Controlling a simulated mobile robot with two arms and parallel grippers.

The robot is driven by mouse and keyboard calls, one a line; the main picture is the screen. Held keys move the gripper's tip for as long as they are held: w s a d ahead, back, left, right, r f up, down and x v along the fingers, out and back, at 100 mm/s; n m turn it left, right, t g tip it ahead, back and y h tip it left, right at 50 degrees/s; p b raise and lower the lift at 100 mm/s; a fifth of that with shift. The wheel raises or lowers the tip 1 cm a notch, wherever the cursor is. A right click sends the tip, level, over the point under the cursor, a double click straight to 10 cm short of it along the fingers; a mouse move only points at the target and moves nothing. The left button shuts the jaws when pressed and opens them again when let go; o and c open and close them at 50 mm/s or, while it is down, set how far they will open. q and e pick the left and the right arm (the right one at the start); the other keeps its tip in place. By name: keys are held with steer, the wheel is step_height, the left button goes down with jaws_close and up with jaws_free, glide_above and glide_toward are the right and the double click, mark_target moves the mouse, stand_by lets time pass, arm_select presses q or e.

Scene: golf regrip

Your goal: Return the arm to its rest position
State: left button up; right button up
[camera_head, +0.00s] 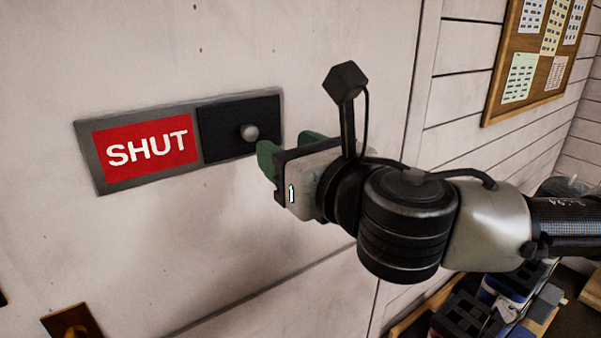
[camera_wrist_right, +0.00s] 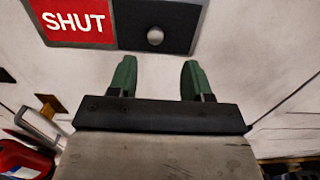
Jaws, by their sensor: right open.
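My right gripper (camera_head: 286,150) has green fingers and points at a pale door, just right of and below a small round knob. In the right wrist view my right gripper (camera_wrist_right: 157,75) shows its two fingers spread apart with nothing between them. The knob (camera_head: 249,132) sits on a dark sliding plate (camera_head: 225,128) beside a red SHUT sign (camera_head: 145,148). In the right wrist view the knob (camera_wrist_right: 155,36) lies beyond the fingertips, apart from them. My left gripper is in neither view.
The pale door (camera_head: 230,40) fills the left and middle. A cork notice board (camera_head: 540,50) hangs on the plank wall at the upper right. Boxes and bins (camera_head: 500,295) stand low at the right, below my right arm. A red object (camera_wrist_right: 22,158) shows low left in the wrist view.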

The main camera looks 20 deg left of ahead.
steer(key=shift+v, duration=1.1)
